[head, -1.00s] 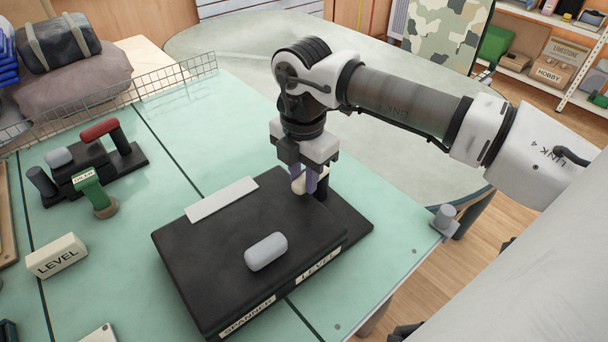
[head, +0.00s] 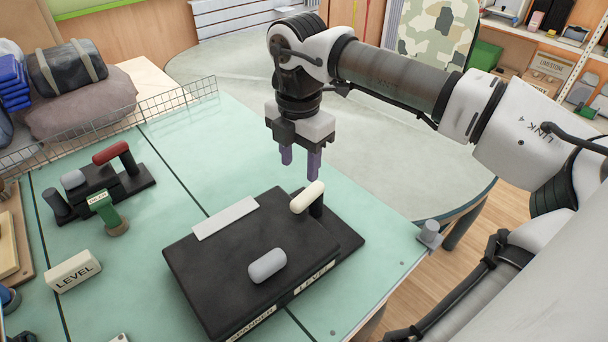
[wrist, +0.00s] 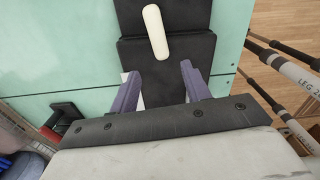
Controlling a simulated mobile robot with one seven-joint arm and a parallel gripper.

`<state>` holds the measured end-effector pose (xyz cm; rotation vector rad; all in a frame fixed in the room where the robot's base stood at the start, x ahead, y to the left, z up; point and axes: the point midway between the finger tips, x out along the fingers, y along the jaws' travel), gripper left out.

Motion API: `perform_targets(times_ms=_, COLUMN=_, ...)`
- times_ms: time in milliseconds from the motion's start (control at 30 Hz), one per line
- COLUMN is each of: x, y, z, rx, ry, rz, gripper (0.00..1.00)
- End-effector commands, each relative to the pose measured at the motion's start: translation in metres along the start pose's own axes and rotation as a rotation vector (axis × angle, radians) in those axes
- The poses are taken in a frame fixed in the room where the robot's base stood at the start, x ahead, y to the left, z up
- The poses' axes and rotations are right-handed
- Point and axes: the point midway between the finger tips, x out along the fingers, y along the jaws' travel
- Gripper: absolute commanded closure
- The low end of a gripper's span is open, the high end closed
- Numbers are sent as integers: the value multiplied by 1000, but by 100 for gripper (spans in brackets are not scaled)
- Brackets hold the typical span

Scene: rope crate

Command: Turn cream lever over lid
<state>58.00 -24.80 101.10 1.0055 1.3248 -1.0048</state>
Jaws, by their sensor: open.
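The cream lever (head: 307,197) sits on a short dark post at the far right side of the black box, its bar pointing inward so one end lies over the edge of the lid. In the wrist view the cream lever (wrist: 155,31) lies ahead of the fingers, bridging the gap between two black parts. My gripper (head: 300,168) is open and empty, above and behind the lever, touching nothing. It also shows in the wrist view (wrist: 158,84).
A red-handled black fixture (head: 112,165), a green piece (head: 106,211) and a cream LEVEL block (head: 73,271) stand at left on the green table. A wire rack (head: 170,105) edges the back. A grey knob (head: 429,233) is at the right corner.

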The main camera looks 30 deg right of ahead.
Motion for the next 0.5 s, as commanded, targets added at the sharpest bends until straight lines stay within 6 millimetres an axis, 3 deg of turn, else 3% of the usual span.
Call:
perform_targets(times_ms=33, x=-17, y=3, z=1, rx=-2, ry=-1, rz=0, gripper=53)
perform_targets(times_ms=200, x=-38, y=10, z=3, rx=-11, ry=-1, rz=1, gripper=53)
perform_targets(times_ms=500, x=-46, y=12, z=3, rx=-14, ry=0, rz=1, gripper=53)
